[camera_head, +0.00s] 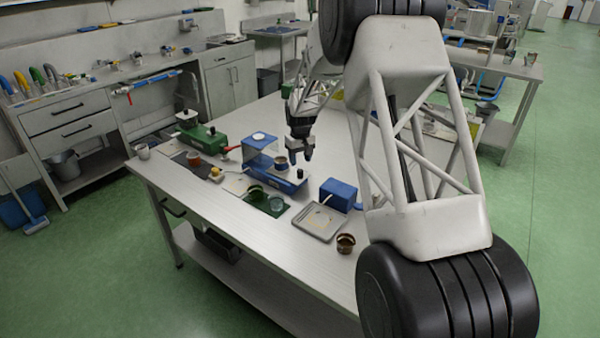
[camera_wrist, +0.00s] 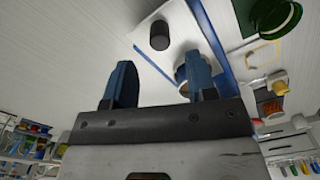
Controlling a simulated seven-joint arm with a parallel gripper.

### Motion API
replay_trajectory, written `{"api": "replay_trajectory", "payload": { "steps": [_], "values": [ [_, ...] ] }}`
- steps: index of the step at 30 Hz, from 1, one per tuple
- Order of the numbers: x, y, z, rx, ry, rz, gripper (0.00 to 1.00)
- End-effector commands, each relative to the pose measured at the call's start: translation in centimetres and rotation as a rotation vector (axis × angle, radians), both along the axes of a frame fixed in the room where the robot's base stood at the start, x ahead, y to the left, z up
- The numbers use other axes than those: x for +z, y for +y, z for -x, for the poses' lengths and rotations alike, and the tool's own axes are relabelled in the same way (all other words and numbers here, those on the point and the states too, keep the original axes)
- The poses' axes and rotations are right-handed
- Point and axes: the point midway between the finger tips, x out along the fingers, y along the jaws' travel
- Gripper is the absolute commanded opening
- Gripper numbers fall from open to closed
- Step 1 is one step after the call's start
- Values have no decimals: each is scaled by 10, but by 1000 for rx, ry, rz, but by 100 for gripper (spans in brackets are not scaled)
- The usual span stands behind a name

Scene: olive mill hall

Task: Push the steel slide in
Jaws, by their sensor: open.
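A blue machine (camera_head: 262,165) stands on the table, with a pale box body and a low blue base reaching to the right. A metal cup (camera_head: 281,162) sits on that base, and a small dark knob (camera_head: 300,174) is at its right end. In the wrist view a dark round knob (camera_wrist: 160,36) stands on a pale plate (camera_wrist: 188,22) edged in blue; this may be the steel slide, but I cannot tell how far out it is. My gripper (camera_head: 302,156) is open and empty, pointing down just above the knob end; its blue fingers (camera_wrist: 160,88) show apart in the wrist view.
A green machine (camera_head: 202,136) stands to the left. A green mat (camera_head: 265,202) with dishes, a metal tray (camera_head: 318,222), a blue box (camera_head: 338,194) and a brown cup (camera_head: 346,243) lie near the front. The table behind the blue machine is fairly clear.

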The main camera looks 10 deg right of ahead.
Motion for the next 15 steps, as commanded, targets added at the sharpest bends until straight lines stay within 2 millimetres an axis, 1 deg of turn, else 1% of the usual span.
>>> {"api": "replay_trajectory", "payload": {
  "steps": [9, 15],
  "values": [
    [-39, 0, 0, 0, 1, 0, 52],
    [-55, 0, 0, 0, 0, 0, 52]
  ]
}}
